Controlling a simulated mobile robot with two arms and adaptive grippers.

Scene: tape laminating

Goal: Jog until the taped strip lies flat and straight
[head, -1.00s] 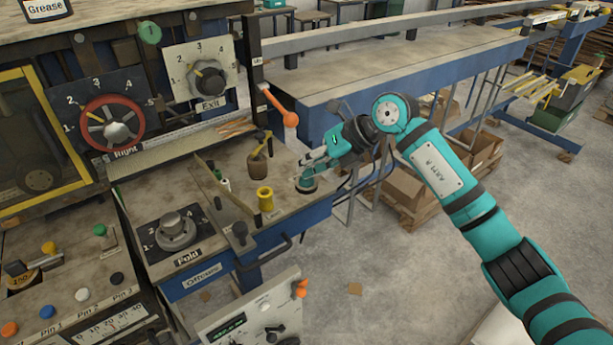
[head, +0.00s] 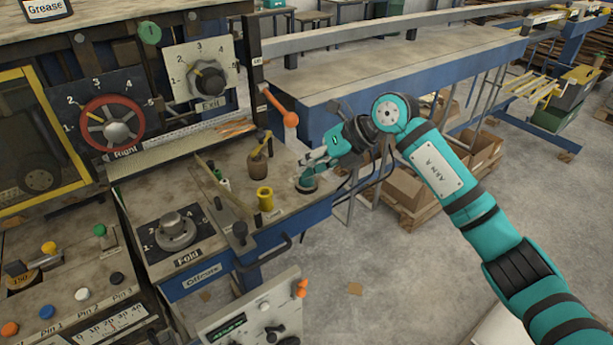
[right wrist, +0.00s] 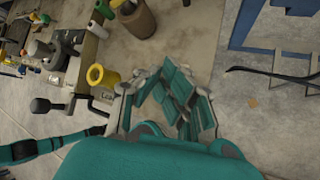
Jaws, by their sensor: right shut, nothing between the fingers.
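My left gripper is not in view.
A yellow spool (head: 265,198) and a brown pot (head: 257,168) stand left of my gripper; the spool also shows in the right wrist view (right wrist: 104,79). The Fold knob (head: 174,230), Exit dial (head: 207,80) and red Right dial (head: 110,124) are farther left. An orange-tipped lever (head: 283,108) stands behind.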

